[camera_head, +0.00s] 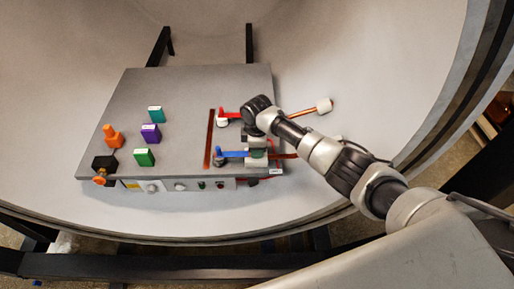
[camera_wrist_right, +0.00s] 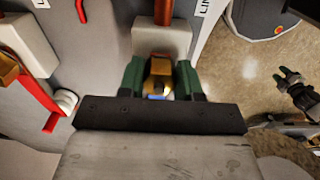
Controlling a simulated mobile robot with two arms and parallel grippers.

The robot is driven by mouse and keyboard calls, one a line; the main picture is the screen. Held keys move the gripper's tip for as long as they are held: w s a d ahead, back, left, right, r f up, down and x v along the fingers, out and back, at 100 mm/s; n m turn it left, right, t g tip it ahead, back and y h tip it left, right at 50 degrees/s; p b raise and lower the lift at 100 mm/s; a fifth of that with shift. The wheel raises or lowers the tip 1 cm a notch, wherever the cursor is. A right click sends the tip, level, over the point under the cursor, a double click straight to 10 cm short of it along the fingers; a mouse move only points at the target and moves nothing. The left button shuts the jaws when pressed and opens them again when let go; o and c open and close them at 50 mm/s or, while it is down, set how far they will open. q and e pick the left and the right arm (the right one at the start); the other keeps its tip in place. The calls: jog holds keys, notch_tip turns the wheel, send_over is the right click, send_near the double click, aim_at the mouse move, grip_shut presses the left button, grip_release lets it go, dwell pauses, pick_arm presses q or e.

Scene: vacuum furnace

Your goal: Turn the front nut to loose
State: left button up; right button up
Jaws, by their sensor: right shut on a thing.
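In the right wrist view, the front nut (camera_wrist_right: 160,68) is a brass-coloured piece in front of a pale block (camera_wrist_right: 162,42). The green fingers of my right gripper (camera_wrist_right: 160,80) stand on either side of it, shut on it. A little blue shows just below the nut. In the head view my right gripper (camera_head: 258,152) is at the front right of the grey table, at the right end of the blue handle (camera_head: 232,154), and it hides the nut. At the right wrist view's edge, a dark two-pronged part (camera_wrist_right: 290,80) looks like my left gripper; its opening is unclear.
A red handle (camera_head: 229,114) lies behind the blue one, with a copper rod (camera_head: 305,111) running right. Teal (camera_head: 155,114), purple (camera_head: 151,133) and green (camera_head: 144,157) blocks and orange pieces stand on the left of the grey table (camera_head: 185,90). The curved furnace wall surrounds it.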

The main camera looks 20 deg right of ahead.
jog(key=shift+w+r, duration=0.1)
dwell(0.5)
jog(key=o, duration=0.9)
jog(key=shift+o, duration=0.2)
notch_tip(320, 180, up, 11)
jog(key=b, duration=0.1)
jog(key=shift+b, duration=0.35)
